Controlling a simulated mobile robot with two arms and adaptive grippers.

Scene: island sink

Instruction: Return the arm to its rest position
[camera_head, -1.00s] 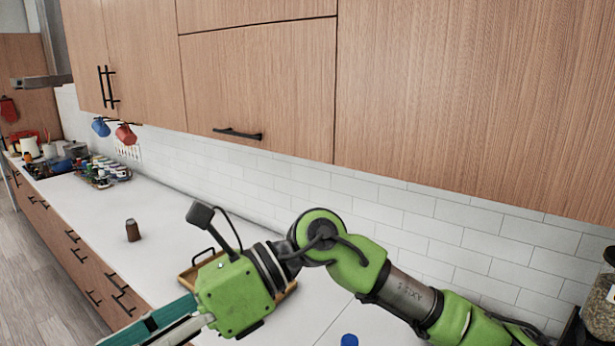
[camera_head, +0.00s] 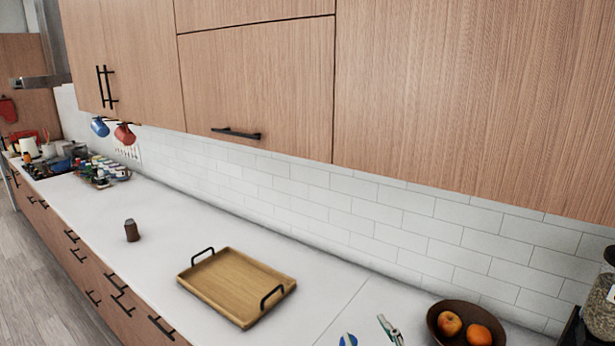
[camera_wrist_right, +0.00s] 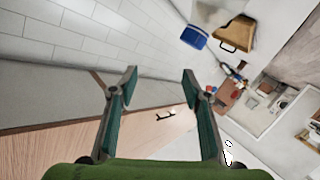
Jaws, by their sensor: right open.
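My right gripper (camera_wrist_right: 160,80) shows in the right wrist view. Its two teal fingers are spread wide, with nothing between them. Part of the green arm body shows below the fingers. Behind the fingers are white wall tiles (camera_wrist_right: 70,45) and wood panelling (camera_wrist_right: 50,145). Neither arm shows in the head view, and my left gripper is in neither view.
In the head view a wooden tray (camera_head: 235,285) lies on the white counter (camera_head: 170,235). A brown shaker (camera_head: 131,230) stands left of it. A fruit bowl (camera_head: 437,319) and a glass jar (camera_head: 600,300) are at the right. Wall cabinets (camera_head: 440,90) hang above.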

